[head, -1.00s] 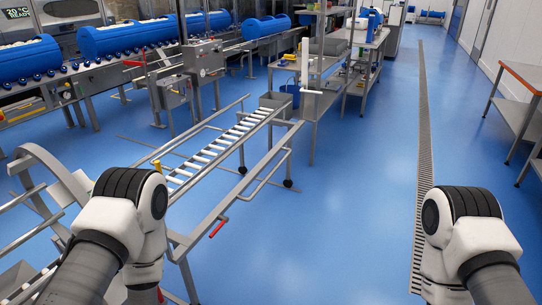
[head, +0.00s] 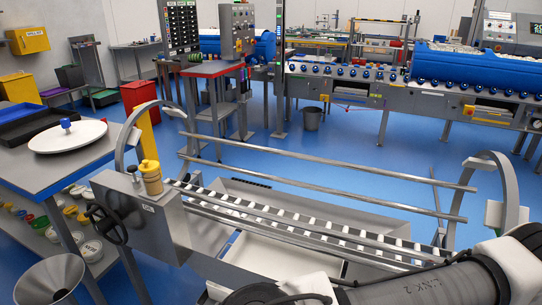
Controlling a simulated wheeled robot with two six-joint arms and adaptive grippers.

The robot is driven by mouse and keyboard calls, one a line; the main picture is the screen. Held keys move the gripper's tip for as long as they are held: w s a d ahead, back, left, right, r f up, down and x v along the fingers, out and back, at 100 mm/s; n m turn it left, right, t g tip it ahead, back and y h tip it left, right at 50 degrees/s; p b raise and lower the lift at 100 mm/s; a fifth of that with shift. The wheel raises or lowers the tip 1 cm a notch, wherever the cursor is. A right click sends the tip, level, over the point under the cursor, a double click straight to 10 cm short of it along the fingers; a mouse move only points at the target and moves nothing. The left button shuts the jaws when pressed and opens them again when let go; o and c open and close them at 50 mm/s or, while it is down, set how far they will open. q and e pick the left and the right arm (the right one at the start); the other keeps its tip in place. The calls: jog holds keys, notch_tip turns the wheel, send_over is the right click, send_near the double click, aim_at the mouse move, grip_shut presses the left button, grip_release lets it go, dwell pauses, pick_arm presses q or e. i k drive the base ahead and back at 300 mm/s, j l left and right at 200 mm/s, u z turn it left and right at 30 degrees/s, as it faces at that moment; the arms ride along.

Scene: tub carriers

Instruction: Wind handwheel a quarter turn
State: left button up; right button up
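A black handwheel (head: 106,224) is on the left end of a grey steel housing (head: 165,222), at the near end of a roller frame. Its spokes and rim show, seen at an angle. One of my arms crosses the lower right corner, well to the right of the handwheel. No gripper fingers show in this view, and nothing touches the handwheel.
A grey funnel (head: 50,281) stands in front of the handwheel at lower left. A side table (head: 75,172) bears a white disc (head: 68,136) and dark trays. The frame's long rails (head: 320,160) and hoops extend right.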

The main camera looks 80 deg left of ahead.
aim_at(107, 222)
jog(key=u, duration=3.9)
